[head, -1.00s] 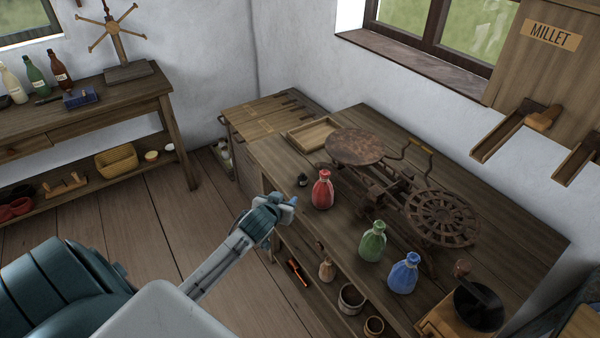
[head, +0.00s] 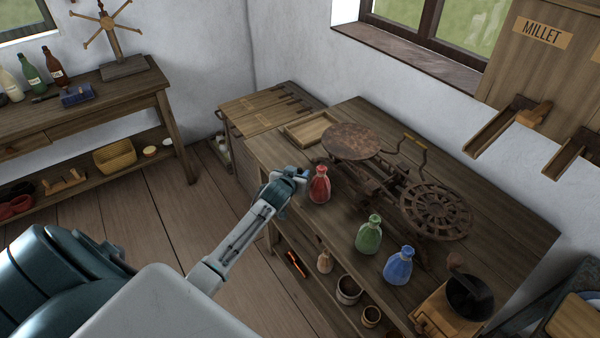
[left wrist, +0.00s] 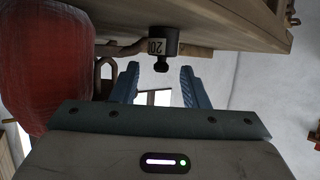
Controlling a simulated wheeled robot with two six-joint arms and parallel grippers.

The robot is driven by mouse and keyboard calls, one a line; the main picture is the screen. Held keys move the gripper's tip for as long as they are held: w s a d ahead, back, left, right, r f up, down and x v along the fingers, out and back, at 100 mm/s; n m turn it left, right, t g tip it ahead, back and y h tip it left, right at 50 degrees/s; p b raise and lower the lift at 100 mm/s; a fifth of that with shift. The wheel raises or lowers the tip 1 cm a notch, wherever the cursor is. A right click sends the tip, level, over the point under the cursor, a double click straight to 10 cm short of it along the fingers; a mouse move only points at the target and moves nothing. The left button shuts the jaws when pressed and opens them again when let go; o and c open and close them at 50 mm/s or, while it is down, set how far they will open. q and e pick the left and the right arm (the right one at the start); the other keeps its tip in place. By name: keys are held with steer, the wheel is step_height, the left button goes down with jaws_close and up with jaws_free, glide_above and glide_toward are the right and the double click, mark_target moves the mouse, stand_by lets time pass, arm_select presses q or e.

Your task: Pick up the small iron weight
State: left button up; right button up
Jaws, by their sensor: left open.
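The knob shows in line with the gap between the fingertips; no contact is visible. My right gripper is not in view.
The red bottle (left wrist: 45,60) is close beside the left gripper. A rusty scale (head: 385,180), an empty wooden tray (head: 308,130), a green bottle (head: 369,236), a blue bottle (head: 398,266) and a grinder (head: 462,297) stand on the bench (head: 330,222).

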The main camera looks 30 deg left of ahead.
arm_select(q)
steer(key=shift+x, duration=0.8)
steer(key=shift+s+a, duration=0.1)
jaws_close()
